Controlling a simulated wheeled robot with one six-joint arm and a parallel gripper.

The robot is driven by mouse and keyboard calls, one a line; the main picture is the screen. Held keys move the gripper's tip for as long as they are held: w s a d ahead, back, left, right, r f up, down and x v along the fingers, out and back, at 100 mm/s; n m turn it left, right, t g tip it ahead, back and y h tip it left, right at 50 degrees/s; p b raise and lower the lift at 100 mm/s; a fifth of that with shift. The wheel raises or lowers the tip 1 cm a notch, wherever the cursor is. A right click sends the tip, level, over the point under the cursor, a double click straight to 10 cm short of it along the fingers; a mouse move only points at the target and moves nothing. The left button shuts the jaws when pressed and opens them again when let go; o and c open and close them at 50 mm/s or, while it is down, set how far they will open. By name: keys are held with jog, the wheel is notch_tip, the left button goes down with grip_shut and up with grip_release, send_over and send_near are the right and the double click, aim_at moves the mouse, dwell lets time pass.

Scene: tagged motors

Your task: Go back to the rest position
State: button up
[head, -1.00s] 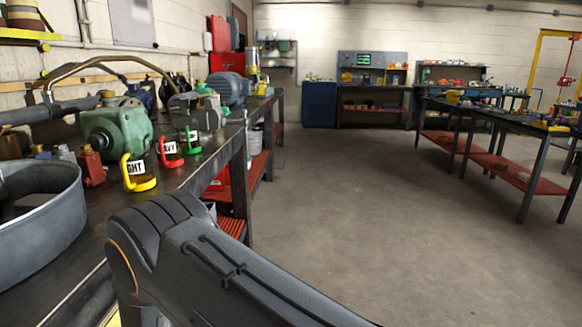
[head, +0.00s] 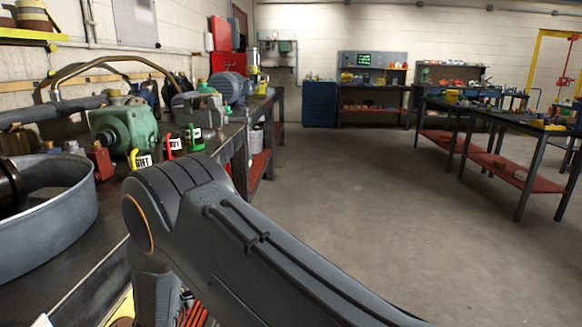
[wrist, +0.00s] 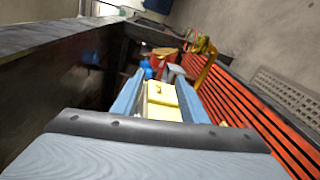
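My gripper (wrist: 160,80) shows in the wrist view with its two blue-grey fingers apart, so it looks open. A yellow block-like thing (wrist: 162,100) shows between the fingers; I see no clear contact with it. In the head view my dark arm crosses the lower middle beside the bench, and the gripper itself is out of sight. On the bench stand a green motor (head: 125,127), a blue motor (head: 229,88), a yellow tag (head: 142,162), a red tag (head: 172,146) and a green tag (head: 195,137). My arm's elbow stands just in front of the tags.
A grey round pan (head: 60,225) sits at the near left of the bench. An orange-red slatted shelf (wrist: 240,110) runs along the right of the wrist view. Open floor (head: 370,210) lies right of the bench, with other workbenches (head: 470,118) beyond.

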jog(key=w+d+r+m+g+y, duration=0.3)
jog(key=w+d+r+m+g, duration=0.1)
jog(key=d+r, duration=0.35)
jog(key=s+d+r+m+g, duration=0.4)
jog(key=s+d+r, duration=0.2)
jog(key=d, duration=0.4)
jog(key=s+d+r+m+g+h, duration=0.15)
jog(key=s+d+m+g, duration=0.3)
jog(key=s+d, duration=1)
jog(key=s+d+r+m+g+h, duration=0.15)
jog(key=s+d+m+g, duration=0.35)
jog(key=s+d, duration=1)
jog(key=s+d+r+m+p, duration=0.1)
jog(key=s+r+m+p, duration=0.1)
jog(key=r+p, duration=0.5)
jog(key=s+p, duration=0.1)
jog(key=p, duration=0.4)
jog(key=shift+s+d+t+p, duration=0.35)
jog(key=shift+s+p, duration=0.05)
